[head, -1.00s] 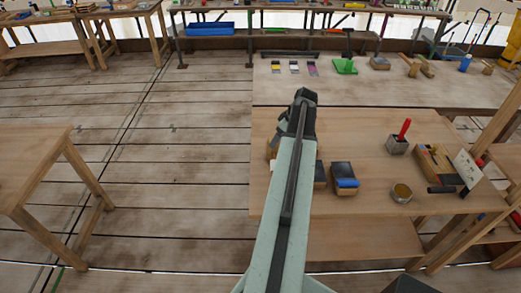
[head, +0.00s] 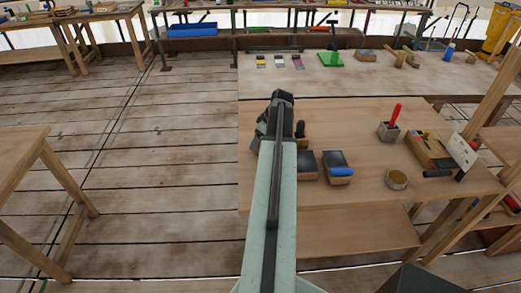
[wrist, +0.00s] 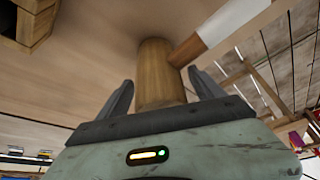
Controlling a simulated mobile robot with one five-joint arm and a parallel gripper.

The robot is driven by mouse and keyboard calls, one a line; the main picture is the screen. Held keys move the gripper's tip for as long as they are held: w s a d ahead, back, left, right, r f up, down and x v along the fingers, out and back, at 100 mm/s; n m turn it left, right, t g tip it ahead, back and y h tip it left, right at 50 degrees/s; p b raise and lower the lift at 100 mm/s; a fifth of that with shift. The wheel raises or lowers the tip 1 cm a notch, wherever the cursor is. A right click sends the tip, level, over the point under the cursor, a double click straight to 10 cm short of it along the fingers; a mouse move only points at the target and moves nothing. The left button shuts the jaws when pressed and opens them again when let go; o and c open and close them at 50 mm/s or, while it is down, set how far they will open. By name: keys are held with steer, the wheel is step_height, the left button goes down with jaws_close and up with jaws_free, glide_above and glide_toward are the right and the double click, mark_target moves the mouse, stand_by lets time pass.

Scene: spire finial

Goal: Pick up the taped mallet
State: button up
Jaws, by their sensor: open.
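The taped mallet shows in the wrist view as a round wooden head (wrist: 158,72) with a handle that runs up and right. Pale white tape (wrist: 232,22) wraps part of the handle. My gripper (wrist: 162,88) is open, with one dark finger on each side of the wooden head. I cannot tell whether the fingers touch it. In the head view my gripper (head: 281,115) is over the left part of the wooden table (head: 350,120), and my arm hides most of the mallet there.
On the table right of my arm are a block with a blue roll (head: 340,171), a tin (head: 396,180), a pot with a red-handled tool (head: 388,132) and a wooden tool box (head: 428,150). A dark-topped block (head: 307,165) sits close to my arm. Open floor lies left.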

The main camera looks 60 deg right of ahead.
steer(key=c, duration=1.6)
steer(key=shift+r, duration=0.1)
steer(key=shift+c, duration=0.2)
step_height(320, 180, up, 10)
steer(key=p, duration=1)
steer(key=shift+r, duration=0.1)
steer(key=shift+s, duration=0.1)
